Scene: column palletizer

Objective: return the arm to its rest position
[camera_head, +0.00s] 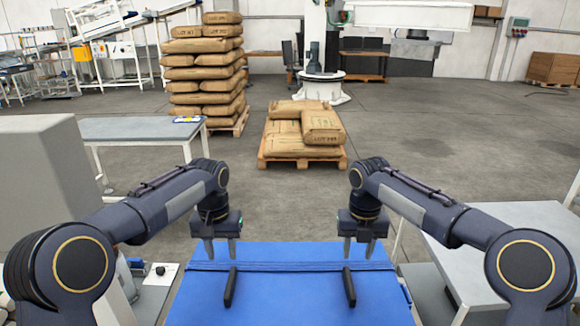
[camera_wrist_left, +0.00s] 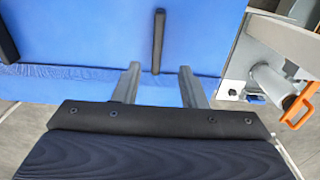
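My left gripper (camera_head: 221,248) hangs over the far left part of a blue surface (camera_head: 290,290), fingers pointing down. Its fingers are apart with nothing between them; the left wrist view also shows the open gripper (camera_wrist_left: 160,85) above the blue surface. My right gripper (camera_head: 357,248) hangs over the far right part of the same surface, fingers apart and empty. Both arms are bent in a near mirror pose. Two black bars lie on the blue surface: a left bar (camera_head: 231,287) and a right bar (camera_head: 349,287), each just nearer than a gripper.
A grey table (camera_head: 140,130) stands at the left and another (camera_head: 520,240) at the right, close to the arms. Ahead are a low pallet of brown sacks (camera_head: 303,133) and a tall sack stack (camera_head: 205,75). The floor (camera_head: 430,130) at the right is clear.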

